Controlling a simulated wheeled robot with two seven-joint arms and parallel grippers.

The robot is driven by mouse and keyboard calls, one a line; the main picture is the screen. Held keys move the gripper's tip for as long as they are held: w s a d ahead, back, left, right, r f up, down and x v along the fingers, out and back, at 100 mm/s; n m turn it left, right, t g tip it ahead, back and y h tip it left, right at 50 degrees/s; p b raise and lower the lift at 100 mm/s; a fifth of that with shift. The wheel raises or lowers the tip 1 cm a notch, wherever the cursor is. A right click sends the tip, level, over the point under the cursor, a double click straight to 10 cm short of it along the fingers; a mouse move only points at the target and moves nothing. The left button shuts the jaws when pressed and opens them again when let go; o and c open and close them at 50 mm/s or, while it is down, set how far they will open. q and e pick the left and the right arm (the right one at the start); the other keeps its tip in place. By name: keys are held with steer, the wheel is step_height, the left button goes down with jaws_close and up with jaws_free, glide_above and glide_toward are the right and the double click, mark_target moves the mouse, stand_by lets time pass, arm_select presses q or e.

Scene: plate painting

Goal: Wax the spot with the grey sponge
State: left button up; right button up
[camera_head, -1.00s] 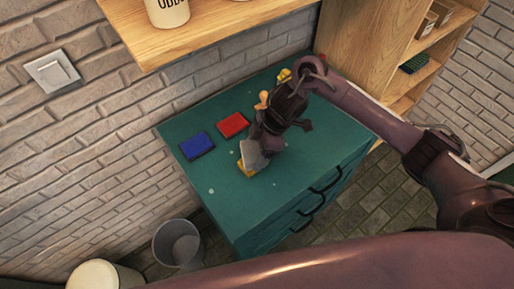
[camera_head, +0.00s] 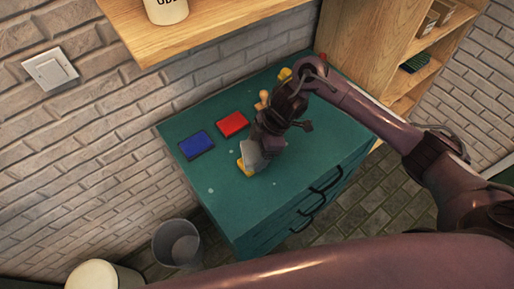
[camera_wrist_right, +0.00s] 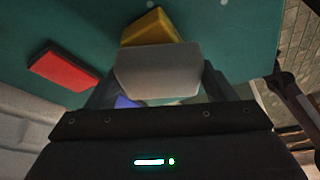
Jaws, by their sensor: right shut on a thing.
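My right gripper (camera_head: 268,146) is low over the green cabinet top (camera_head: 224,208), shut on a grey block that looks like the grey sponge (camera_head: 254,158). In the right wrist view, the grey sponge (camera_wrist_right: 158,72) sits between the fingers of the gripper (camera_wrist_right: 160,90). A yellow block (camera_head: 243,168) lies right beside the sponge; it also shows just beyond it in the wrist view (camera_wrist_right: 150,26). I cannot tell whether they touch, or whether the sponge touches the top. A small pale spot (camera_head: 211,190) shows on the cabinet top. My left gripper is out of view.
A blue pad (camera_head: 196,145) and a red pad (camera_head: 232,124) lie left of and behind the gripper. A small wooden-coloured object (camera_head: 263,97) and a yellow one (camera_head: 284,74) stand farther back. A wooden shelf (camera_head: 205,32) overhangs the back. The front left top is mostly clear.

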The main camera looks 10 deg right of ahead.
mark_target(257, 150)
steer(key=shift+f, duration=0.45)
stand_by(1.7)
step_height(257, 150, up, 7)
steer(key=p, duration=0.7)
stand_by(0.5)
steer(key=shift+w, duration=0.1)
stand_by(0.3)
